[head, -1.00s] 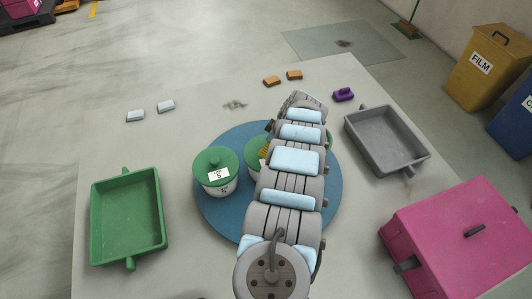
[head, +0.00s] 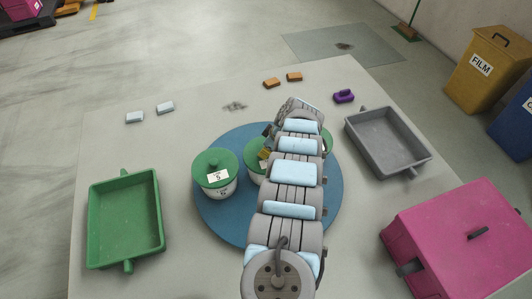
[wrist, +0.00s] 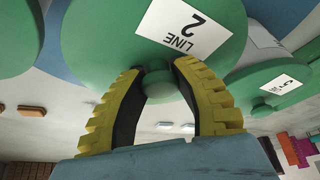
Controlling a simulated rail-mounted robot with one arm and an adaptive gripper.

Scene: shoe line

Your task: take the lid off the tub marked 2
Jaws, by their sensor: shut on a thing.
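In the wrist view, a green lid (wrist: 100,35) carries a white label reading LINE 2 (wrist: 185,30). My gripper (wrist: 158,72) has its two yellow fingers closed around the lid's green knob (wrist: 158,88). In the head view, the middle tub (head: 253,158) stands on the blue round plate (head: 228,226), partly covered by my arm. Whether the lid sits on its tub or is raised cannot be told. Another green-lidded tub (head: 215,170) with a label like 5 stands to its left.
A green tray (head: 124,222) lies at left and a grey tray (head: 388,141) at right. A pink box (head: 465,235) stands front right. Small light blue blocks (head: 165,108), orange blocks (head: 271,83) and a purple piece (head: 343,96) lie along the back. A green lid edge (head: 328,142) shows right of my arm.

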